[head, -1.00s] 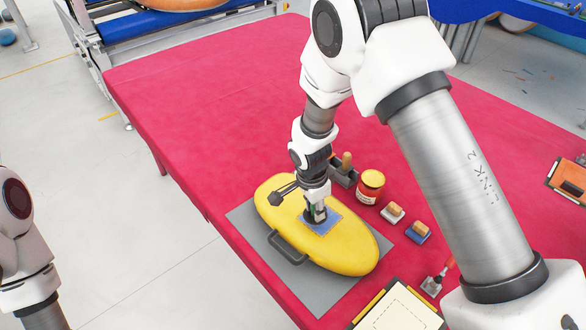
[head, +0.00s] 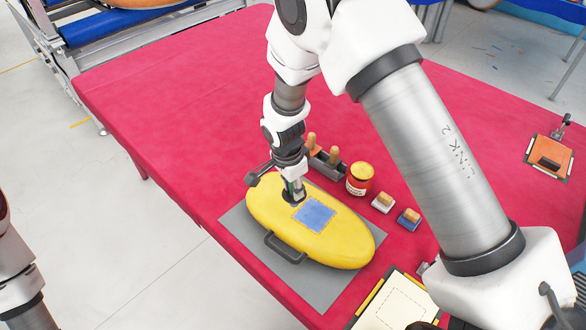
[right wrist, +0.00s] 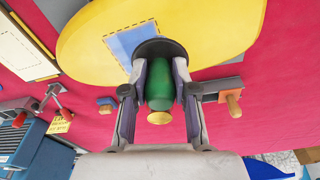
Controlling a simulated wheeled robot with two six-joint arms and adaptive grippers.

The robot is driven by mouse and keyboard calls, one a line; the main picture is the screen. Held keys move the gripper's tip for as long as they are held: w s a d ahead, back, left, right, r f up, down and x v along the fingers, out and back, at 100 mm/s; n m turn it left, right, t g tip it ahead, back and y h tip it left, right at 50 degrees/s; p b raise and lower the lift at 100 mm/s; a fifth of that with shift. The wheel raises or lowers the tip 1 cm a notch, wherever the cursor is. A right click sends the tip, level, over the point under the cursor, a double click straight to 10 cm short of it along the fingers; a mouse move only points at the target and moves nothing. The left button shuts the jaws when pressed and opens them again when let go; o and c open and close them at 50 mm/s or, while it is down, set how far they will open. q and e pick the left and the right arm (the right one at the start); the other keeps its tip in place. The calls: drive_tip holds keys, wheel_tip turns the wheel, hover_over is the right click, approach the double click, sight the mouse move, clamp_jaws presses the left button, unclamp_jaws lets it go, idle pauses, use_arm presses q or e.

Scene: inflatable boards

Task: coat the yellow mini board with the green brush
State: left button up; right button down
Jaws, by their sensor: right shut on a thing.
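The yellow mini board (head: 345,247) lies flat on a grey mat (head: 330,292), with a black handle on its near side. A blue dashed-edge patch (head: 315,215) shows on its top; the patch also shows in the right wrist view (right wrist: 125,40). My right gripper (head: 293,197) is over the far left part of the board, just left of the patch. In the right wrist view it is shut on the green brush (right wrist: 160,85), whose round black head (right wrist: 160,48) is at the board. I cannot tell whether the head touches. My left gripper is out of view.
A cream sheet (head: 395,305) lies in front. The red table (head: 180,100) is clear at back left.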

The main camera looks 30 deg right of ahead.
drive_tip(key=shift+r+p, duration=0.3)
drive_tip(key=shift+r, duration=0.35)
drive_tip(key=shift+w+a+r+p, duration=0.1)
drive_tip(key=shift+w+r+p, duration=0.15)
drive_tip(key=shift+r+p, duration=0.65)
drive_tip(key=shift+s+r, duration=0.2)
drive_tip(key=shift+r, duration=0.4)
drive_tip(key=shift+w+f, duration=0.1)
drive_tip(key=shift+f, duration=0.05)
